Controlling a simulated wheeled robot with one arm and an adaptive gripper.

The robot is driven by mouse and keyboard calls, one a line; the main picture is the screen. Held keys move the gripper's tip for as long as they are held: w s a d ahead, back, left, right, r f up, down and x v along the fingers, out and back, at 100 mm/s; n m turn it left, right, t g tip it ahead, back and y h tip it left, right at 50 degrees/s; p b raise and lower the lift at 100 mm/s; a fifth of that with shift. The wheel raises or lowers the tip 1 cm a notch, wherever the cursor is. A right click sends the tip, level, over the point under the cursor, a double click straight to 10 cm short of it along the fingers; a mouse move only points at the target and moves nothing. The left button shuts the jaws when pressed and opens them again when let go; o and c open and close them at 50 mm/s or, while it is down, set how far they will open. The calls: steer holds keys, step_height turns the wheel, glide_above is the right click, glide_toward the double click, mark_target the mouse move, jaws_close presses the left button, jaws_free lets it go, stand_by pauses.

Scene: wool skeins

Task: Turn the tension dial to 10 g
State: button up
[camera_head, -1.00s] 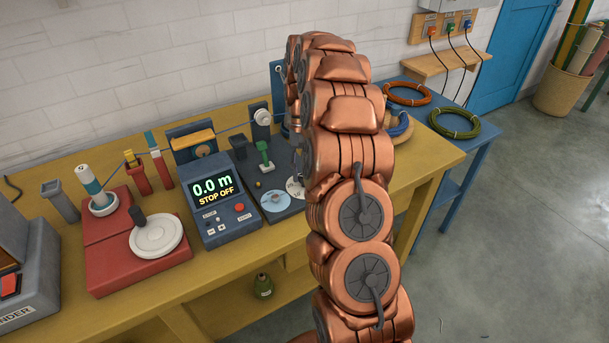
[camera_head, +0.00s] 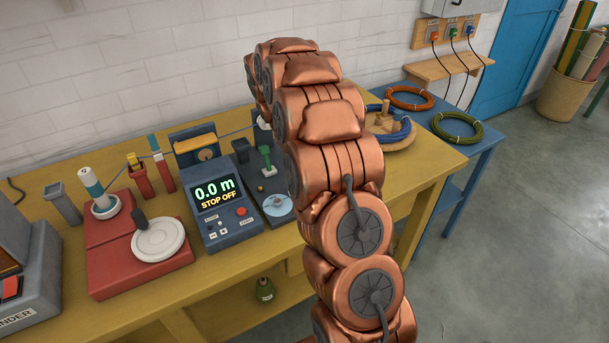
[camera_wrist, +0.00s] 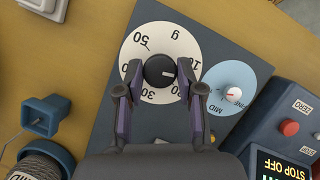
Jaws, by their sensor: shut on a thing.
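In the wrist view the tension dial is a round white plate (camera_wrist: 139,55) on a dark grey panel, with a "g" and numbers including 50, 30 and 20. Another number at the right, starting with 1, is partly covered by a finger. At the plate's centre is a black knob (camera_wrist: 158,70). A short white mark on the knob points right, toward that partly covered number. My gripper (camera_wrist: 160,74) is shut on the knob, one finger at each side. In the head view my copper arm hides the gripper and dial.
A pale blue smaller dial (camera_wrist: 216,78) with a white knob lies right of the big dial. The counter box (camera_head: 218,213) reads "0.0 m STOP OFF". A red winder base (camera_head: 115,260) stands left of it. Coils lie on the blue table (camera_head: 479,159).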

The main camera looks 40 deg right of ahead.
steer(key=shift+s+a+f+n+t+h+p, duration=0.15)
steer(key=shift+n+h+p, duration=0.1)
steer(key=shift+n, duration=0.6)
steer(key=shift+r+n+t+h+p, duration=0.15)
steer(key=shift+n+h+p, duration=0.1)
steer(key=shift+n, duration=0.6)
steer(key=shift+f, duration=0.1)
steer(key=o, duration=1.1)
steer(key=shift+o, duration=0.2)
steer(key=v, duration=1.2)
steer(key=shift+s, duration=0.1)
